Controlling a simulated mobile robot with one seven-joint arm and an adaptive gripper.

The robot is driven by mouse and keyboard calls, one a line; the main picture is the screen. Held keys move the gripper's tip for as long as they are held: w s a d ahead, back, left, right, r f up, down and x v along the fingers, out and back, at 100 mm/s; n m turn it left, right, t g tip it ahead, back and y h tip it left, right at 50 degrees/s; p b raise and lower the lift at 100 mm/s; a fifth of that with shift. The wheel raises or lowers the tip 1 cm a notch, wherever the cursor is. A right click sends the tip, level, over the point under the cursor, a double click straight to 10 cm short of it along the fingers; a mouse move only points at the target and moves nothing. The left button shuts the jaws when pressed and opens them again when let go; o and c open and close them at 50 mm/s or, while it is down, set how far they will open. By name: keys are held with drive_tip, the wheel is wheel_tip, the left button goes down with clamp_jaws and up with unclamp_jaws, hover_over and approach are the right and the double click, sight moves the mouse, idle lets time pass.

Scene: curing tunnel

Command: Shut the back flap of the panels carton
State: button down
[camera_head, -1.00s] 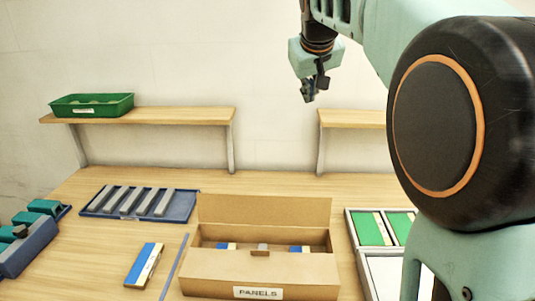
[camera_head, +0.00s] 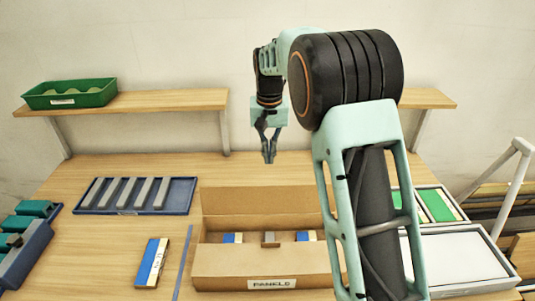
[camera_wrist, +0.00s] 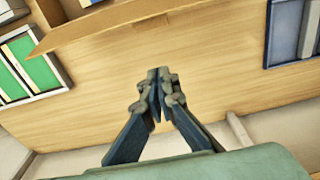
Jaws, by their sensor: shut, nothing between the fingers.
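The panels carton (camera_head: 215,267) is an open brown box on the table with a "PANELS" label on its front. Its back flap (camera_head: 255,201) stands up along the rear edge; it also shows edge-on at the top of the wrist view (camera_wrist: 100,27). Blue, white and tan items lie inside the carton. My gripper (camera_head: 269,160) is shut and empty, pointing down behind the carton and above the level of the flap. In the wrist view my gripper (camera_wrist: 160,75) is over bare table, apart from the flap.
A blue tray (camera_head: 187,205) with several grey bars lies left of the carton. A blue-and-white box (camera_head: 151,262) lies at the front left. Green panels (camera_head: 440,206) are at the right. A shelf (camera_head: 180,100) holds a green bin (camera_head: 70,95). The table behind the carton is clear.

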sight(269, 198)
drive_tip(key=s+f+p, duration=0.1)
drive_tip(key=s+f, duration=0.2)
drive_tip(key=f, duration=0.3)
drive_tip(key=shift+p, duration=0.4)
drive_tip(key=shift+s+b, duration=0.3)
drive_tip(key=shift+b, duration=0.35)
